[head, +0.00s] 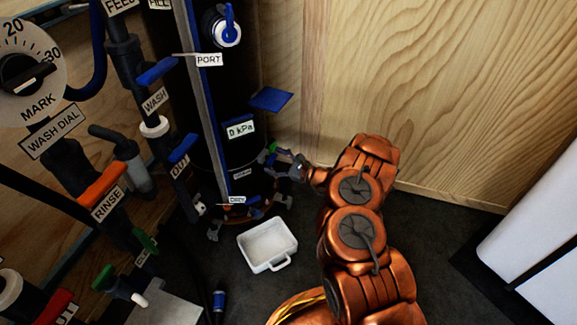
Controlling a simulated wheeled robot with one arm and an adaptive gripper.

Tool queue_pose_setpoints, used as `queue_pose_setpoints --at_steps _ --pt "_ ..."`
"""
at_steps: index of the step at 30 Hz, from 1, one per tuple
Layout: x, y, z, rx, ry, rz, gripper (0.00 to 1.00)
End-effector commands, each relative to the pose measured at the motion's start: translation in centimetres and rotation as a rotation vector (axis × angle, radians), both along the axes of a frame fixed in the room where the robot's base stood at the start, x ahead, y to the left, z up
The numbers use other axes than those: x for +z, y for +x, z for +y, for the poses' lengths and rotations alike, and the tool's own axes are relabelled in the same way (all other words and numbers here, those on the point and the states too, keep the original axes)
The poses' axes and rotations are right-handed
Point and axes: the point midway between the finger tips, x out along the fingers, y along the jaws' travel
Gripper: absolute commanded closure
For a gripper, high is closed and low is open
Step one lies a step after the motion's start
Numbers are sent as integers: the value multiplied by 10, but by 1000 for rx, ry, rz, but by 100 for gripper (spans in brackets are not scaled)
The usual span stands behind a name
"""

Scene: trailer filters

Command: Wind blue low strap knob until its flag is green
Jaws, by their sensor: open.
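My gripper (284,170) is at the lower right of the dark cylinder (215,150), small in the head view, with its fingers pointing left toward the cylinder's base. It is open. A small blue part (284,152), which looks like the low strap knob, sits right at the gripper's upper side. A small green piece (272,148) shows just left of it; I cannot tell whether it is the flag. The fingers partly hide this spot, and I cannot tell whether they touch the knob.
A white tray (283,262) lies on the dark floor below the cylinder. Pipes with blue, orange and green levers and a wash dial (28,78) fill the left. A wooden wall (430,90) stands behind my arm. A white panel (530,230) is at right.

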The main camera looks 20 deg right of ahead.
Motion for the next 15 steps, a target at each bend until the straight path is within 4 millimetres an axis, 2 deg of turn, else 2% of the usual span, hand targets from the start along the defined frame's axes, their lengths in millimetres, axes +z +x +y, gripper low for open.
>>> queue_pose_setpoints --at_steps 15 --pt "1 -64 -64 -4 2 0 21"
